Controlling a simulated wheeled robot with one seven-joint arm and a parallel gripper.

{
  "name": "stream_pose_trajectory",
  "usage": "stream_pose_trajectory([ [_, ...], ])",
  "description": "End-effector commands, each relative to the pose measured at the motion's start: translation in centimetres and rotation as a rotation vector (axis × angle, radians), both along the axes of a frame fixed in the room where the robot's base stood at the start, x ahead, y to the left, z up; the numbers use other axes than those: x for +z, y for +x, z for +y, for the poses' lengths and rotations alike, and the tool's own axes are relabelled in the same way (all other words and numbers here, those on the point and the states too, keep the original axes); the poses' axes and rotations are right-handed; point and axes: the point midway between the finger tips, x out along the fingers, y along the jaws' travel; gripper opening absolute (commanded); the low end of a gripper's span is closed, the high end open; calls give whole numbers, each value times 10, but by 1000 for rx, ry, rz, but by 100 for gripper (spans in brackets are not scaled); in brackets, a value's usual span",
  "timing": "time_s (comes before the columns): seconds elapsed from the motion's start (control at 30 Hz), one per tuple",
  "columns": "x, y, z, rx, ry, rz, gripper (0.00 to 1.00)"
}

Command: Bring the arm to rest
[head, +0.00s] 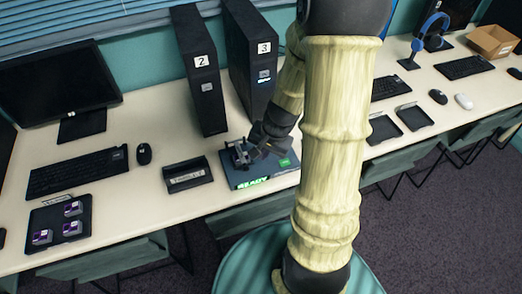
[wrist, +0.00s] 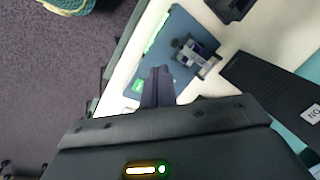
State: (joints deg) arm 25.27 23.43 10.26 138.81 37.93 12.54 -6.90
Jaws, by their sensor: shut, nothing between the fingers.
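My gripper (head: 262,150) is low over the blue box with the lit green READY strip (head: 254,183), on the table in the head view. In the wrist view, its two dark fingers (wrist: 157,73) are together with nothing between them. A small grey fixture (head: 240,153) stands on the box, just left of the gripper. In the wrist view, the fixture (wrist: 193,56) is right of the fingertips and apart from them, with a dark purple part in it. The upper arm hides part of the table in the head view.
Towers labelled 2 (head: 203,75) and 3 (head: 258,65) stand close behind the box. A black labelled holder (head: 187,176) is left of it. A tray (head: 46,217) with purple parts lies at far left. Two empty trays (head: 415,117) lie right of my arm.

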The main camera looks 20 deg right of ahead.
Motion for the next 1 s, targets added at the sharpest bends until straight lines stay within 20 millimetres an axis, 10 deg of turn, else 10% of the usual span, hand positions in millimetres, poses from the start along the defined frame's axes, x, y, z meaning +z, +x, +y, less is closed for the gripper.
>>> stream_pose_trajectory([
  [0.57,8,-1,4,32,-11,-5,0],
  [1.0,117,-47,56,652,-260,-87,0],
])
